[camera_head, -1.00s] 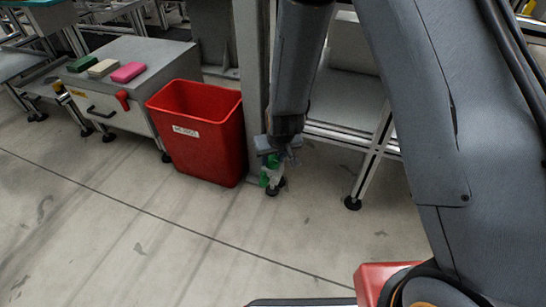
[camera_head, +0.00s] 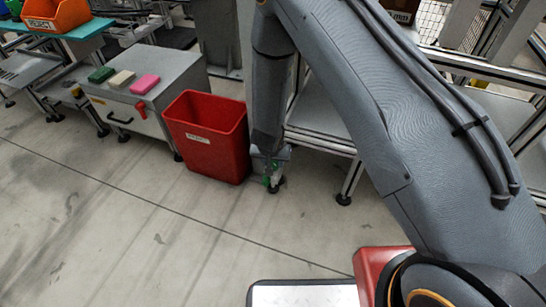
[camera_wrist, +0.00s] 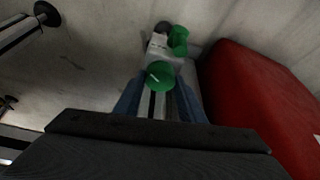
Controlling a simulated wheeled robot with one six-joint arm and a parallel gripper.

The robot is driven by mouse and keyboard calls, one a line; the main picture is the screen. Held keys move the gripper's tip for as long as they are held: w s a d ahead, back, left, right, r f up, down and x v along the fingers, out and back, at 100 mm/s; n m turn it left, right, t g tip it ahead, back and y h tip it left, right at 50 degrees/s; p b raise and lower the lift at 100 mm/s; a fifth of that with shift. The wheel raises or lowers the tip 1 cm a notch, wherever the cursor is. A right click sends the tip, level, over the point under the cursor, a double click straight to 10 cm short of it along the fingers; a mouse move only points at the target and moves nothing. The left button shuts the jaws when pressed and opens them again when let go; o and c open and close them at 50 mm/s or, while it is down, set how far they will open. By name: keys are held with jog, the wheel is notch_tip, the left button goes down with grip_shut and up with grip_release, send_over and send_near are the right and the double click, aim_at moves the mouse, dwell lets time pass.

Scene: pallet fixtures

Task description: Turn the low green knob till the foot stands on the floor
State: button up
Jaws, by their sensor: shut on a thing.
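A round green knob (camera_wrist: 159,76) with a pale mark on its face sits between my fingertips in the wrist view. My gripper (camera_wrist: 160,94) is shut on it, with one blue-grey finger on each side. In the head view the green parts (camera_head: 272,178) show small and partly hidden below my gripper (camera_head: 269,160), with the dark foot (camera_head: 274,188) at floor level. I cannot tell whether the foot touches the floor.
A red bin (camera_head: 208,145) stands close to the left of the post; its red side (camera_wrist: 255,95) is near my gripper in the wrist view. A grey cabinet (camera_head: 150,68) stands farther left. Another frame foot (camera_head: 343,199) is to the right. The floor (camera_head: 130,225) in front is clear.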

jog(key=shift+r+m+h+p, duration=0.15)
jog(key=shift+m+h+p, duration=0.25)
jog(key=shift+m+p, duration=0.75)
jog(key=shift+a+m+h+p, duration=0.15)
jog(key=shift+m+h+p, duration=0.25)
jog(key=shift+m+p, duration=0.4)
jog(key=m, duration=0.2)
jog(key=m+g+h, duration=0.1)
jog(key=m, duration=0.1)
jog(key=shift+w+a+m+g+b, duration=0.1)
jog(key=shift+w+m+g+b, duration=0.1)
jog(key=shift+m+g+b, duration=0.15)
jog(key=shift+m+g+h+b, duration=0.4)
jog(key=shift+m+g+h, duration=0.1)
jog(key=shift+m, duration=0.9)
jog(key=o, duration=0.8)
jog(key=shift+c, duration=0.2)
